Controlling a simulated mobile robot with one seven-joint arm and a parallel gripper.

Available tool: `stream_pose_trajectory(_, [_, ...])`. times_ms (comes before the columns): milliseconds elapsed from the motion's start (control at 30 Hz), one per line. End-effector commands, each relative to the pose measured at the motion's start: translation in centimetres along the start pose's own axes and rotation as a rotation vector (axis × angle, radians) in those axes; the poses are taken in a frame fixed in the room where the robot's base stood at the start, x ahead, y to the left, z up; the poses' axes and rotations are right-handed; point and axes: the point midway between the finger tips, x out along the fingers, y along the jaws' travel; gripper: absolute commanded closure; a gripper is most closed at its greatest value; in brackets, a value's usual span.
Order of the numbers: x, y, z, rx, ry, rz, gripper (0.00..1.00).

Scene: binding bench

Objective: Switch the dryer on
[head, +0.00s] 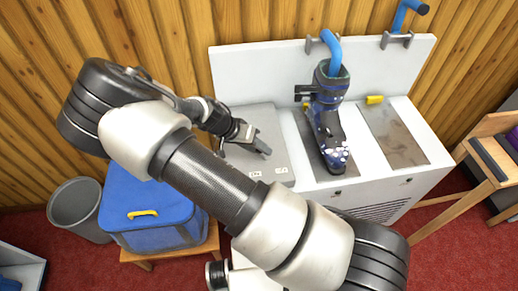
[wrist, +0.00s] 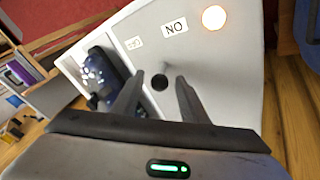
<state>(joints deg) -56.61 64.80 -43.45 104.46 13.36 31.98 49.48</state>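The white dryer (head: 372,190) stands against the wooden wall, with a grey control panel (head: 270,125) on its left part. In the wrist view the panel carries an ON label (wrist: 174,27), a smaller label (wrist: 134,43) that seems to read OFF, and a round lamp (wrist: 214,17) that looks bright with an orange rim. A dark round knob or switch (wrist: 159,82) shows between my fingertips. My gripper (head: 246,150) is open over the panel, one finger on each side of the knob; I cannot tell whether they touch it. In the head view my gripper hides the knob.
A second tube (head: 402,17) at right is empty. A blue cooler box (head: 150,215), a grey bin (head: 78,208) and a wooden chair (head: 480,165) stand around.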

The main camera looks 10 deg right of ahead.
Motion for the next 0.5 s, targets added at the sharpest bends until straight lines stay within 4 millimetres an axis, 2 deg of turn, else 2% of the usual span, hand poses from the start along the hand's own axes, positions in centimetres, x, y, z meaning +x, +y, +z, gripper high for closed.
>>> stream_pose_trajectory(500, [-12.1,-0.1,-0.1,0.000,0.001,-0.006,0.60])
